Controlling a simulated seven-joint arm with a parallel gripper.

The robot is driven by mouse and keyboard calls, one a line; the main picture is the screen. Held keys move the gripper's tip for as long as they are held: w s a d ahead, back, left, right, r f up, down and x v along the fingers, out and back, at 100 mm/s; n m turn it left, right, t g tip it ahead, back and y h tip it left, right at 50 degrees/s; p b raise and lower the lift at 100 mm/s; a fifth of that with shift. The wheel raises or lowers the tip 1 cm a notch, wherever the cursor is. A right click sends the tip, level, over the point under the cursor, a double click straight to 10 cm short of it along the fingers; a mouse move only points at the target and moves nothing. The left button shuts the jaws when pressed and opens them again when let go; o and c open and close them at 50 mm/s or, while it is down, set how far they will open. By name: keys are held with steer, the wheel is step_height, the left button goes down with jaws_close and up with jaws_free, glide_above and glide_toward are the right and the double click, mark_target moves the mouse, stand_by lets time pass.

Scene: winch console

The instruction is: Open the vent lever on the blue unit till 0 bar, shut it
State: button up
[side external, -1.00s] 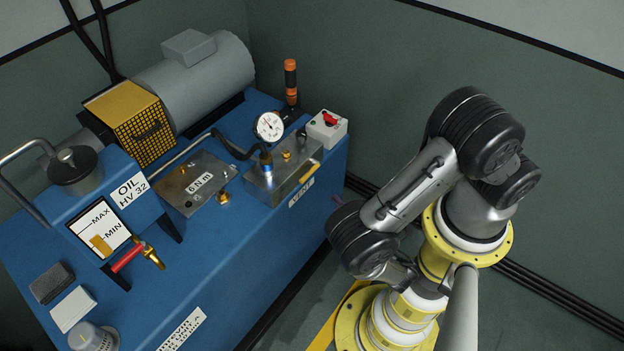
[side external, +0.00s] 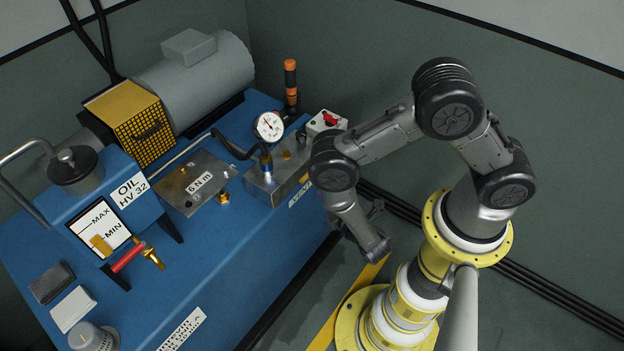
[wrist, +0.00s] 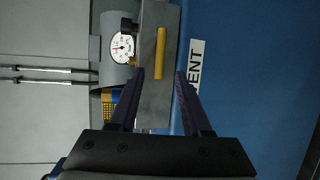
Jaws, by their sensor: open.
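The blue unit (side external: 225,250) carries a steel block (side external: 262,183) with a round gauge (side external: 268,126) on it. The gauge also shows in the wrist view (wrist: 122,47); its reading is too small to tell. The yellow vent lever (wrist: 160,53) lies along the block's front face, parallel to the VENT label (wrist: 195,65). In the side view my arm partly hides the lever. In the wrist view my gripper (wrist: 160,75) is open and empty, its fingertips just short of the lever, one to each side of its line. The fingers are not clear in the side view.
A switch box with a red knob (side external: 328,121) stands beside the block. An orange-topped handle (side external: 291,82) rises behind it. A 6 N m plate (side external: 197,184) and a red-handled valve (side external: 128,257) are further left. Floor is open before the unit.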

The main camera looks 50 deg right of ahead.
steer(key=shift+x, duration=2.75)
jaws_close()
